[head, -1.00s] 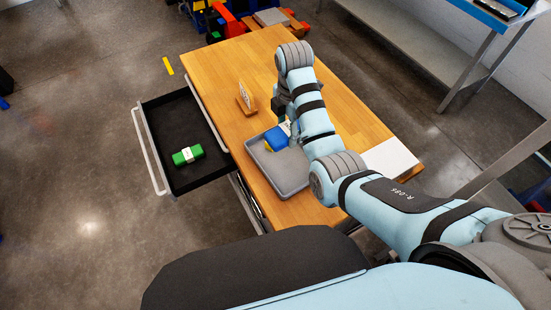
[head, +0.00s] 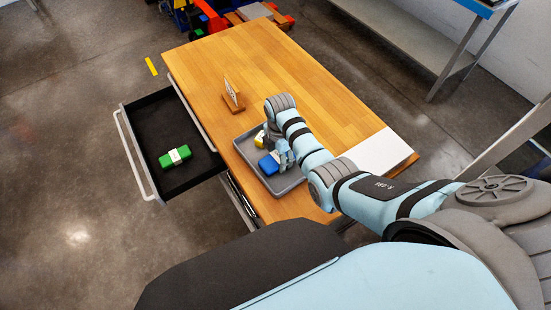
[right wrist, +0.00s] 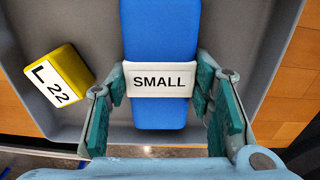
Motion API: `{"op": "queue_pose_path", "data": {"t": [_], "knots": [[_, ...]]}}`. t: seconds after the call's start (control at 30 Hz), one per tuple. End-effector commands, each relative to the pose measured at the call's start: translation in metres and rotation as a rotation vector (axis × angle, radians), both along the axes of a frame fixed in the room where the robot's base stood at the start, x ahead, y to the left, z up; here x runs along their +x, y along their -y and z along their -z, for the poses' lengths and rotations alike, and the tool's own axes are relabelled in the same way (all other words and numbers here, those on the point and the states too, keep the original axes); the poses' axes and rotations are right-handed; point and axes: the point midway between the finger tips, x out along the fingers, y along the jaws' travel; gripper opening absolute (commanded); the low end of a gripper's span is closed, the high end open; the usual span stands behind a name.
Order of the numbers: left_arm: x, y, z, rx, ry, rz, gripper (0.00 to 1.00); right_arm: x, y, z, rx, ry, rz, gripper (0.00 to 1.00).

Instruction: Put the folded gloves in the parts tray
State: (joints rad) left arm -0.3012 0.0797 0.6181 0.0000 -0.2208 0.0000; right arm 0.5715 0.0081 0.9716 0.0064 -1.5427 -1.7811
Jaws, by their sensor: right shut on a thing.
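The blue folded gloves (head: 268,165) have a white band reading SMALL. They also show in the right wrist view (right wrist: 160,35). My right gripper (head: 280,158) is shut on them at the band, one finger on each side. They are over the floor of the grey parts tray (head: 288,184); whether they touch it I cannot tell. A yellow block (right wrist: 60,82) labelled L 22 is in the tray, left of the gloves. A green folded bundle (head: 176,157) with a white band lies in the open drawer. My left gripper is out of view.
The black-lined drawer (head: 150,115) stands open left of the wooden table (head: 250,60). A small card stand (head: 233,97) is behind the tray. A white sheet (head: 380,153) lies at the table's right end. The table's far part is clear.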

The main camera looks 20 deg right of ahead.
Motion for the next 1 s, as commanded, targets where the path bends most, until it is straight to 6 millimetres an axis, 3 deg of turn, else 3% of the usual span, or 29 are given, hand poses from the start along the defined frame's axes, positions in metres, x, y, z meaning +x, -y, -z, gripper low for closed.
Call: {"op": "queue_pose_path", "data": {"t": [0.3, 0.33, 0.43, 0.77, 0.87, 1.0], "knots": [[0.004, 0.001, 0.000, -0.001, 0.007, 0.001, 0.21, 0.001, -0.001, 0.002, 0.000, 0.001, -0.002, 0.15], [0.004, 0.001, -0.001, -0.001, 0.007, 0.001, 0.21, 0.001, -0.001, 0.001, 0.000, 0.001, -0.002, 0.52], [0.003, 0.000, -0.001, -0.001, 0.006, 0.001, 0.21, 0.001, -0.001, 0.001, 0.000, 0.001, -0.003, 0.68], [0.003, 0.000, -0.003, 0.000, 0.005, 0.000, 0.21, 0.001, -0.001, -0.002, 0.000, 0.001, -0.003, 0.68], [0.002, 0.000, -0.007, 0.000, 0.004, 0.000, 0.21, 0.001, -0.001, -0.011, -0.001, 0.002, -0.003, 0.68], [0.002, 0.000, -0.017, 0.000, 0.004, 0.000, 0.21, 0.002, -0.001, -0.042, 0.000, 0.004, -0.003, 0.68]]}}
